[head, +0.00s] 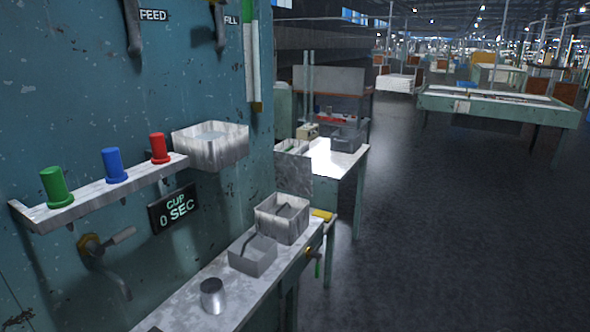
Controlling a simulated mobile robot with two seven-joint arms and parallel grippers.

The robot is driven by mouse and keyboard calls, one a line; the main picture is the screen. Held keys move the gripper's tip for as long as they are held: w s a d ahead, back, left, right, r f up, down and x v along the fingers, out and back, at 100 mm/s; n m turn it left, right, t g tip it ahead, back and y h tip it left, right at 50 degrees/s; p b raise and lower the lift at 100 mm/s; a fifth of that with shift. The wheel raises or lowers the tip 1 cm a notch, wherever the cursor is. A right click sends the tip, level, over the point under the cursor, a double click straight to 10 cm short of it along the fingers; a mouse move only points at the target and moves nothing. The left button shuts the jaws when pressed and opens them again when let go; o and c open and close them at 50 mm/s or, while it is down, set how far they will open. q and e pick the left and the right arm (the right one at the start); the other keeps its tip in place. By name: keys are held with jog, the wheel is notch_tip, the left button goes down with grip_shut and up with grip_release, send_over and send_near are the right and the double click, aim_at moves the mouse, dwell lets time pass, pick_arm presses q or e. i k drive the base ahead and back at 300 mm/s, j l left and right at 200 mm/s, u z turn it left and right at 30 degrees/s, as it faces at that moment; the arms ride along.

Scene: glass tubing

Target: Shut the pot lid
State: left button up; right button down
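A square, pale, mottled metal pot (268,224) stands on the narrow ledge at the lower middle. Its top is open, and a dark bar-like piece shows inside it. A flat grey plate (293,174), which looks like the pot's lid, stands upright above the far side of the pot. I cannot tell how the plate joins the pot. Neither my left nor my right gripper is in view.
A tap (110,272) and a white basin (210,148) jut from the teal panel (60,110). Green, blue and red pegs stand on a shelf (60,214).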

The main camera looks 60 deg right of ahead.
aim_at(293, 172)
jog(key=l+u, duration=0.1)
jog(key=l, duration=0.6)
jog(key=l+u, duration=0.15)
jog(key=l, duration=0.55)
jog(key=k+l+u, duration=0.1)
jog(key=l, duration=0.6)
jog(key=k+l+u, duration=0.15)
jog(key=l, duration=0.55)
jog(key=l+u, duration=0.1)
jog(key=l, duration=0.85)
jog(key=l+u, duration=0.15)
jog(key=l, duration=0.8)
jog(key=k, duration=0.05)
